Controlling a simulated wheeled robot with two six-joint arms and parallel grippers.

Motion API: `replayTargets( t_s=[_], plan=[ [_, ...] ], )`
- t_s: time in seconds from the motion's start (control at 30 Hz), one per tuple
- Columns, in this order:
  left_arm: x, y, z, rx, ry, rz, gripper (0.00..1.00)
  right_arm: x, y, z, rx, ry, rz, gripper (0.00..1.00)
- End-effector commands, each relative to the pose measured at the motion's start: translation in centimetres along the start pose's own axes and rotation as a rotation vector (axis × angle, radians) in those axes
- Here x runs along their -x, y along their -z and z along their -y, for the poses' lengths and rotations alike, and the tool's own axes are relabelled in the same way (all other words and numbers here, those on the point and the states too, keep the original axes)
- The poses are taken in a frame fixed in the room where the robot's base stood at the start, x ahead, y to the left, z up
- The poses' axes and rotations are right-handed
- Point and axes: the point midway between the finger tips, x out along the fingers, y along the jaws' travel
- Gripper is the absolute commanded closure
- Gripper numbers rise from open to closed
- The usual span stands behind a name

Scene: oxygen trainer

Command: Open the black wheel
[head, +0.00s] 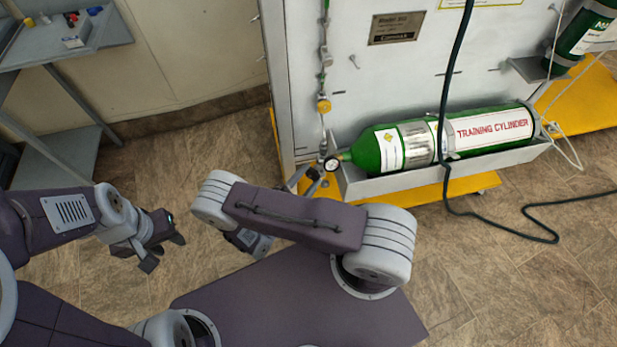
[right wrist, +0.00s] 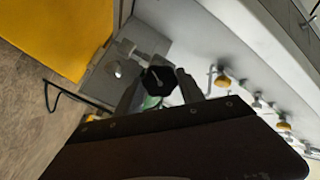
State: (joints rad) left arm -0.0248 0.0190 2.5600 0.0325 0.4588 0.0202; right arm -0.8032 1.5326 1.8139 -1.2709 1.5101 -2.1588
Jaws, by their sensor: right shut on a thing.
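The black wheel (right wrist: 158,80) is a dark, many-sided knob in the right wrist view. My right gripper (right wrist: 158,92) has one finger on each side of it and is shut on it. In the head view my right gripper (head: 308,180) is at the left end of the green training cylinder (head: 391,148), beside a round gauge (head: 332,164). My arm partly covers this gripper, and I cannot make out the wheel there. My left gripper (head: 163,247) is open and empty above the floor, well left of the cylinder.
The cylinder lies in a grey tray (head: 395,182) on the white panel (head: 390,75). A yellow base (head: 428,195) is below. A dark hose (head: 447,100) hangs in front of the cylinder. A grey shelf (head: 40,50) stands at the far left. The floor between is clear.

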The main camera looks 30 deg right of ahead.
Motion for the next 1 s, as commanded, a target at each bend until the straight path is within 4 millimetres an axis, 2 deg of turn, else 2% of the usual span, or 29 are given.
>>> replayTargets(
  t_s=[0.5,1.0],
  plan=[
    [-0.24,-0.02,0.00,0.000,0.000,0.000,0.64,0.03,-0.11,-0.14,0.403,-0.003,0.004,0.95],
    [-0.29,-0.03,0.01,0.000,0.000,0.000,0.64,0.03,-0.11,-0.16,0.539,-0.003,0.004,0.95]
  ],
)
